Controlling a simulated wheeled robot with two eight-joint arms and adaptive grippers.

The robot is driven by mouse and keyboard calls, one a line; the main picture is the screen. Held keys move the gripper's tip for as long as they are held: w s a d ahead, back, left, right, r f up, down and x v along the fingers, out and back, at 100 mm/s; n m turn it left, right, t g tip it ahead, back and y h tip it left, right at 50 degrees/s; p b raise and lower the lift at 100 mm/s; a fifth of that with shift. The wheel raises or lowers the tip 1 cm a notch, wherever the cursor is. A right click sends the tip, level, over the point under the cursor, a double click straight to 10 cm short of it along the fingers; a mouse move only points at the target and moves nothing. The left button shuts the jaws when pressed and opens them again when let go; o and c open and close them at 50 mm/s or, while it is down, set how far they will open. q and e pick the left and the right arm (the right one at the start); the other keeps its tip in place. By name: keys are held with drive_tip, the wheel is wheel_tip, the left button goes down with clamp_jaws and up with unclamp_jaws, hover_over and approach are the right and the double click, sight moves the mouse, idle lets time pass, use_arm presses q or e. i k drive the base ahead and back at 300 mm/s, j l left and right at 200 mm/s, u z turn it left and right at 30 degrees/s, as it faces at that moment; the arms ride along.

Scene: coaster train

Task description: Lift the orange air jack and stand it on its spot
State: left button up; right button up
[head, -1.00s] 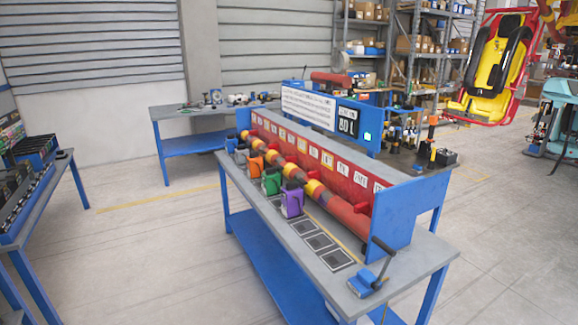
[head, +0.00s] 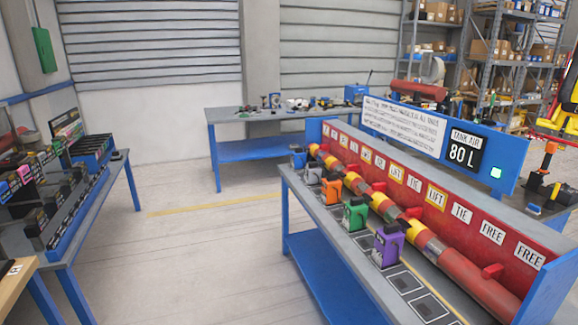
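The orange air jack (head: 332,188) stands upright on the grey top of the blue-legged bench, in a row in front of the red pipe (head: 440,254). A grey or blue jack (head: 313,172) stands beyond it, and a green jack (head: 355,214) and a purple jack (head: 388,244) stand nearer. Empty dark square spots (head: 405,282) lie along the bench's front edge on the near side of the purple jack. Neither of my grippers shows in the head view.
A red board with LIFT, TIE and FREE labels (head: 436,197) runs behind the pipe. A sign reads TANK AIR 80 L (head: 464,147). A side table with bins (head: 70,215) stands at left. Open floor (head: 200,255) lies between.

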sight(331, 187)
drive_tip(key=i+j+u, duration=0.25)
drive_tip(key=i, duration=0.3)
drive_tip(key=i+j+u, duration=0.25)
drive_tip(key=i, duration=0.35)
drive_tip(key=i+u, duration=0.25)
drive_tip(key=i, duration=0.35)
drive_tip(key=i+z, duration=0.25)
drive_tip(key=i, duration=0.2)
drive_tip(key=i+j+z, duration=0.25)
drive_tip(key=i, duration=0.2)
drive_tip(key=i+z, duration=0.15)
drive_tip(key=z, duration=0.25)
drive_tip(key=i+z, duration=0.15)
drive_tip(key=z, duration=0.25)
drive_tip(key=i+z, duration=0.15)
drive_tip(key=z, duration=0.25)
drive_tip(key=i+z, duration=0.15)
drive_tip(key=z, duration=0.2)
